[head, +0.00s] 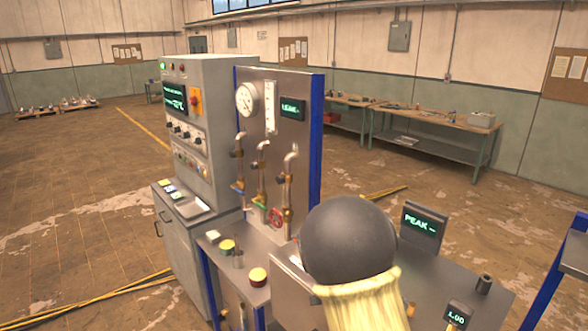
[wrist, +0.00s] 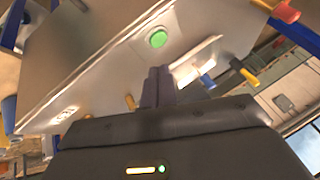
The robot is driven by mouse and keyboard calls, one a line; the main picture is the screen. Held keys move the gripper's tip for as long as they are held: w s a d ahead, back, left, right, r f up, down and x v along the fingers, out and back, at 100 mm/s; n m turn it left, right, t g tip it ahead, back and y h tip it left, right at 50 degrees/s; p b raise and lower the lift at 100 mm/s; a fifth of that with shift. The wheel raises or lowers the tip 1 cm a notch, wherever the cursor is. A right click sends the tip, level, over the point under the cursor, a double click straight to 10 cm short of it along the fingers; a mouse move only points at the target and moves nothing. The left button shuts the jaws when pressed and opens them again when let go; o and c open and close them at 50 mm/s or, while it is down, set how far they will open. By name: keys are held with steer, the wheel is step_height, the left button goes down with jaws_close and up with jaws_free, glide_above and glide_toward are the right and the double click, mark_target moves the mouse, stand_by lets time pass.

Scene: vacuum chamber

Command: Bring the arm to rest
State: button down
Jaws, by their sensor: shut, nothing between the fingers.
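In the wrist view my gripper (wrist: 158,76) shows as two dark fingers side by side, shut with nothing between them. Beyond the fingertips is a pale metal panel with a round green button (wrist: 158,39); I cannot tell the exact gap, but no contact shows. In the head view a dark round joint with a yellow sleeve, part of my arm (head: 350,240), stands over the front of the metal bench (head: 455,280). My gripper does not show in the head view.
A panel with a gauge (head: 247,98), pipes and a red valve wheel (head: 275,218) stands behind my arm. A grey control cabinet (head: 222,100) is to its left. A PEAK display (head: 423,227) stands right of my arm. Open floor (head: 90,180) lies to the left.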

steer(key=s+f+n+g+y+b, duration=0.1)
steer(key=s+f+n+b, duration=0.1)
steer(key=s, duration=0.5)
steer(key=s+a+f+n+g+y+b, duration=0.1)
steer(key=s+f+n+b, duration=0.1)
steer(key=s+n+b, duration=0.2)
steer(key=s+a+f+n+g+y+b, duration=0.1)
steer(key=s+f+n+b, duration=0.1)
steer(key=s+n, duration=0.5)
steer(key=s+b, duration=0.1)
steer(key=s, duration=0.3)
steer(key=shift+a+f+g+b, duration=0.15)
steer(key=shift+f+g+b, duration=0.1)
steer(key=shift+g+b, duration=0.15)
steer(key=shift+s+a, duration=0.1)
steer(key=shift+s, duration=0.05)
